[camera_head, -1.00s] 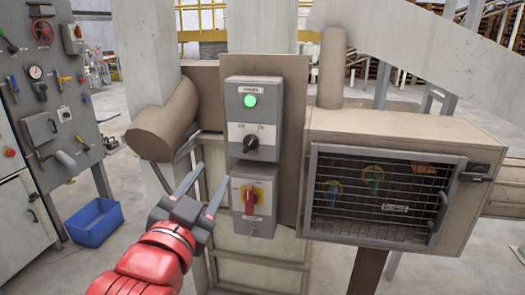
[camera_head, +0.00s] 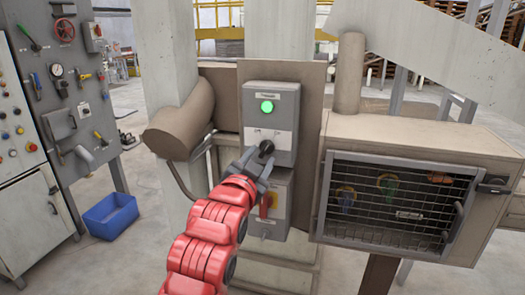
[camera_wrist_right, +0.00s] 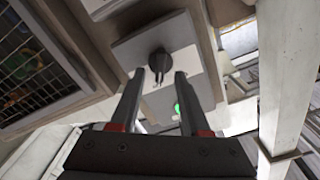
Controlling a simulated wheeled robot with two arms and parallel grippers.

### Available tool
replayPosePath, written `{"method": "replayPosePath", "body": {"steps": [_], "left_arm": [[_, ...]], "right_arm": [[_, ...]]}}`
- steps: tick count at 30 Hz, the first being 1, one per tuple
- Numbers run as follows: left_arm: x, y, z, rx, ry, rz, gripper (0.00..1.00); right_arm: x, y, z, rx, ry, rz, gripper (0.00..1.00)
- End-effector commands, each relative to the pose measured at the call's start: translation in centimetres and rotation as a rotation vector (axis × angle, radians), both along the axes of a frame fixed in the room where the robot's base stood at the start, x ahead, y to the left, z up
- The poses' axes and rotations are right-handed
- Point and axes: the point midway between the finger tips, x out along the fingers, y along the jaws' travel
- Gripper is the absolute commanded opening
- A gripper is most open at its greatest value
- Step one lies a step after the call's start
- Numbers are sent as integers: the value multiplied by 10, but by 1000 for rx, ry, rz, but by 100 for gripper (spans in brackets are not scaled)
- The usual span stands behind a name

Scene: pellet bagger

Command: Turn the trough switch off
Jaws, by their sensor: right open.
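The trough switch is a black rotary knob (camera_head: 266,148) on the white plate of the upper grey box (camera_head: 285,93). A green lamp (camera_head: 267,107) glows above it. My right gripper (camera_head: 258,163) is open, with its fingertips close to the knob. In the right wrist view the knob (camera_wrist_right: 160,62) shows between and just beyond the two open fingertips (camera_wrist_right: 157,76), and the lit lamp (camera_wrist_right: 178,108) is beside the right finger. I cannot tell whether the fingers touch the knob. My left gripper is not in view.
Below is a second grey box with a red handle (camera_head: 269,200), partly hidden by my right gripper. A caged cabinet (camera_head: 440,135) stands right. A tan cylinder (camera_head: 180,125) juts out left. A blue bin (camera_head: 110,217) sits on the floor by a control panel.

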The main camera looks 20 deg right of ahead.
Motion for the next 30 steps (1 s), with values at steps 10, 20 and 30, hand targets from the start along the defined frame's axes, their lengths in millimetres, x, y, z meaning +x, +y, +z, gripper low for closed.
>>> {"method": "replayPosePath", "body": {"steps": [10, 20, 30], "left_arm": [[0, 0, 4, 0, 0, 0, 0], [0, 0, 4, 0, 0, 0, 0], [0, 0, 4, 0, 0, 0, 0]], "right_arm": [[20, -14, 0, 2, 1, 1, 46], [20, -13, 0, 1, 0, 0, 25], [20, -14, 0, 1, 1, 0, 0]]}}
